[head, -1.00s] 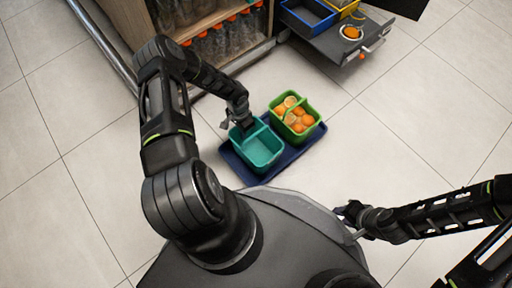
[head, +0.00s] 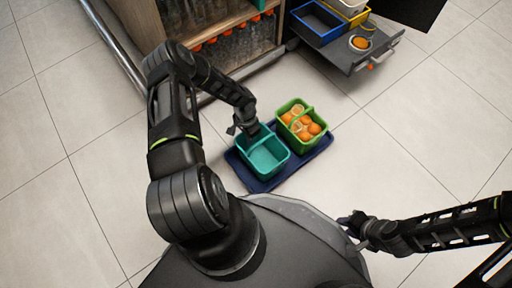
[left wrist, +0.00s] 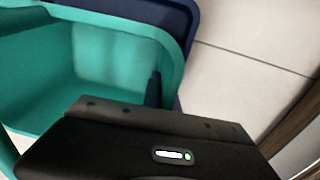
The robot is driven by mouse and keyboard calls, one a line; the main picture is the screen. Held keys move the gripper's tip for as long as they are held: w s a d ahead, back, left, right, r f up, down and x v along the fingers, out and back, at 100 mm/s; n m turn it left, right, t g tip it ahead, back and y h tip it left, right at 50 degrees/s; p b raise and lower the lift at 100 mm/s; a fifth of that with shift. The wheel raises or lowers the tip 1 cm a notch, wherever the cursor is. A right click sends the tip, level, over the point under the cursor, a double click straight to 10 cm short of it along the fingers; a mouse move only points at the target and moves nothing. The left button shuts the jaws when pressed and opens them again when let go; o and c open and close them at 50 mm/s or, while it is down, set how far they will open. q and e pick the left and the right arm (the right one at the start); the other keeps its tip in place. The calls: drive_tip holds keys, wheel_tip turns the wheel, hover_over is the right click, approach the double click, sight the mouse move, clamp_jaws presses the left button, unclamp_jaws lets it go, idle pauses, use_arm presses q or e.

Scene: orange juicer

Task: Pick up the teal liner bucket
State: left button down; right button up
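The teal liner bucket (head: 269,159) stands upright on a dark blue tray (head: 304,159) on the floor in the head view. It looks empty. My left gripper (head: 244,130) reaches down at the bucket's back-left rim. In the left wrist view the bucket (left wrist: 95,50) fills the left side, and a dark finger-like part (left wrist: 153,90) lies against its inner wall. The gripper body hides the rest of the fingers, so the grip cannot be seen. My right gripper (head: 354,222) is at the lower right, away from the bucket; its opening is too small to tell.
A green basket of oranges (head: 302,124) stands on the tray beside the teal bucket. A wooden cabinet (head: 215,25) with bottles stands behind. A grey shelf (head: 345,52) with blue and yellow bins juts out at upper right. Tiled floor left and right is clear.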

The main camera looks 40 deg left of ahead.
use_arm(q)
wheel_tip(320, 180, up, 9)
drive_tip(key=p, duration=0.4)
drive_tip(key=shift+r, duration=0.5)
drive_tip(key=shift+s, duration=0.1)
